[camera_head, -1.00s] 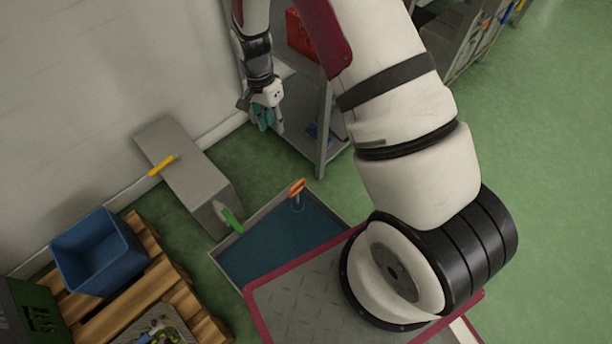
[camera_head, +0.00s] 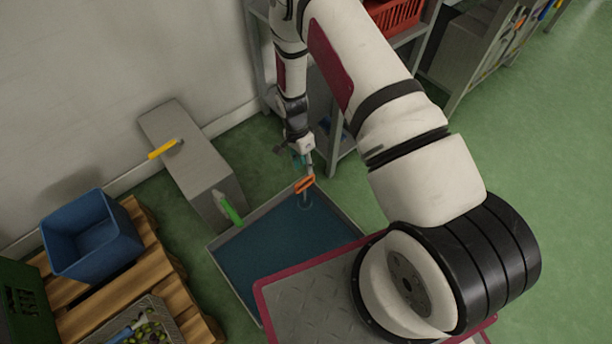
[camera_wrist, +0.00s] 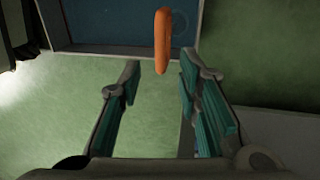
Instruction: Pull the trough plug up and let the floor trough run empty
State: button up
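The floor trough (camera_head: 229,275) is a grey-rimmed basin holding dark blue liquid, in front of the grey box unit. The trough plug's orange handle (camera_head: 305,184) stands up near its far right corner, on a thin stem entering the liquid. My gripper (camera_head: 304,163) is just behind and above the handle in the head view. In the wrist view my gripper (camera_wrist: 160,98) has its two teal-padded fingers wide apart with nothing between them. The orange handle (camera_wrist: 162,42) lies ahead of the fingertips, roughly centred in the gap. The plug's lower end is hidden in the liquid.
A grey box unit (camera_head: 188,151) with yellow and green levers stands left of the trough. A pallet (camera_head: 150,247) bears a blue bin (camera_head: 91,236) and a crate of olives. Shelving with a red crate (camera_head: 393,16) stands behind my gripper. Green floor is open at right.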

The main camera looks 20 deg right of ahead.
aim_at(307, 177)
jog(key=shift+s+d+f+b, duration=0.15)
jog(key=shift+f+b, duration=0.1)
jog(key=shift+f, duration=0.5)
jog(key=shift+s+a+f+b, duration=0.15)
jog(key=shift+f+b, duration=0.1)
jog(key=shift+f, duration=0.55)
jog(key=shift+s+d+f+b, duration=0.15)
jog(key=shift+f+b, duration=0.1)
jog(key=shift+f, duration=0.5)
grip_shut()
